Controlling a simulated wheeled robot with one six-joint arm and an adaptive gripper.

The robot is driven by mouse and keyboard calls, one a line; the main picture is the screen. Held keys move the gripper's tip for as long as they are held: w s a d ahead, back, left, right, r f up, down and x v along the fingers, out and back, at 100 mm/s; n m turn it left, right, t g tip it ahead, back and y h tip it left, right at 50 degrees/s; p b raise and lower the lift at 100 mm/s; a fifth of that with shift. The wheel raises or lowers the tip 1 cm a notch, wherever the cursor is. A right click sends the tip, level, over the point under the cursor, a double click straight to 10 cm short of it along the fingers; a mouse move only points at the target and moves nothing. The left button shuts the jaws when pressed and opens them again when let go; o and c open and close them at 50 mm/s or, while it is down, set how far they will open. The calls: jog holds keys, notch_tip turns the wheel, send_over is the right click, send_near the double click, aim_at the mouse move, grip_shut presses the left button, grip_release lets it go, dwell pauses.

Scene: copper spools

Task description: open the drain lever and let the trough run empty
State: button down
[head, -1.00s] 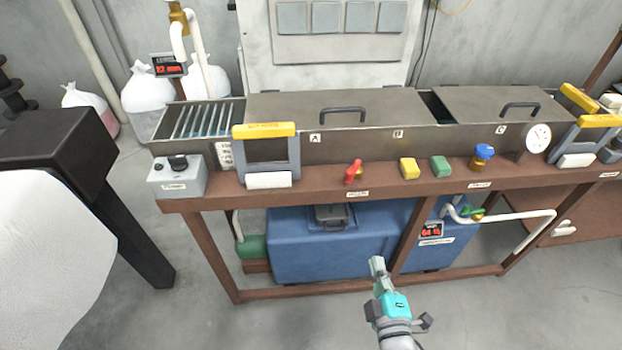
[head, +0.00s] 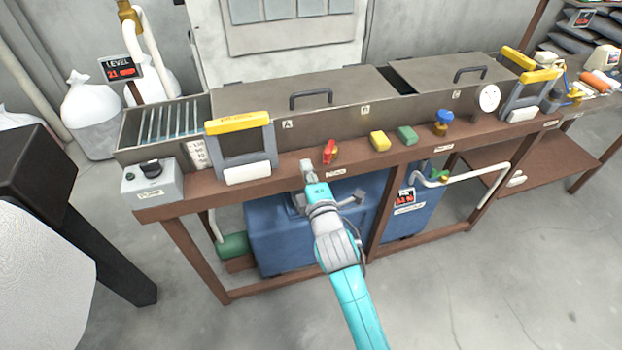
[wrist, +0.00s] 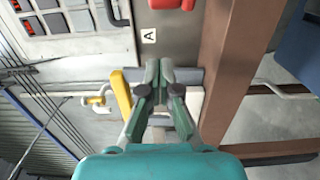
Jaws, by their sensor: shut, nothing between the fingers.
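A red lever (head: 329,152) sits on the front ledge of the long grey trough (head: 330,125), above a small label I cannot read surely. I cannot tell whether it is open. My gripper (head: 308,167) is shut and empty, just left of and below the lever in the head view, apart from it. In the wrist view the shut fingertips (wrist: 165,68) are near the trough front, and part of a red thing, likely the lever (wrist: 174,4), shows at the top edge. A level display (head: 122,69) at the left reads about 21. Lids hide most of the trough's inside.
A blue tank (head: 275,235) stands below. The floor in front is open.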

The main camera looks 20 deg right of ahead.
aim_at(329, 147)
jog(key=shift+w+d, duration=0.7)
jog(key=shift+d, duration=0.3)
jog(key=shift+w+d, duration=0.65)
jog(key=shift+d, duration=0.35)
